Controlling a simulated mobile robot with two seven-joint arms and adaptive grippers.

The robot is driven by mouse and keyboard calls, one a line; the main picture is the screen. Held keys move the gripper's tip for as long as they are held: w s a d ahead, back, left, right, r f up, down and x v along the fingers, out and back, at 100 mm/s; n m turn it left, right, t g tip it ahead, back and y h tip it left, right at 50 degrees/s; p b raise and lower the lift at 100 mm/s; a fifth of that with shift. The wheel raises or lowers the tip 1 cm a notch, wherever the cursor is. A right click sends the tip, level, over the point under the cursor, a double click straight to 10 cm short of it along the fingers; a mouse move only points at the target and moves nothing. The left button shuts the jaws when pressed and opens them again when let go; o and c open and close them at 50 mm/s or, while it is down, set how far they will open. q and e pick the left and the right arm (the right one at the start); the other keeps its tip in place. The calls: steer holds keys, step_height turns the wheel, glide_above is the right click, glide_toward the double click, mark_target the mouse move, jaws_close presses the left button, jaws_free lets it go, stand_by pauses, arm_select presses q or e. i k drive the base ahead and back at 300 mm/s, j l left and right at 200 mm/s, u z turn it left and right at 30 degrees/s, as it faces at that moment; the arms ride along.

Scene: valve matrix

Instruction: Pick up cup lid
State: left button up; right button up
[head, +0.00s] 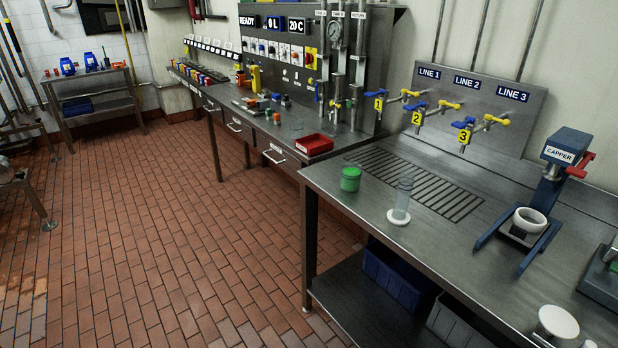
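Neither of my grippers is in view. Which thing is the cup lid is not certain. A white round disc (558,321) at the bottom right, near the counter's front edge, looks lid-like; what supports it is unclear.
The steel counter (345,205) has a slotted drain and a back panel with several yellow and blue valves (417,118). A red tray (314,144) sits on the further bench. The tiled floor (180,230) at the left is clear.

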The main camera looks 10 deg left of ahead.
mark_target(557, 321)
steer(key=z, duration=1.4)
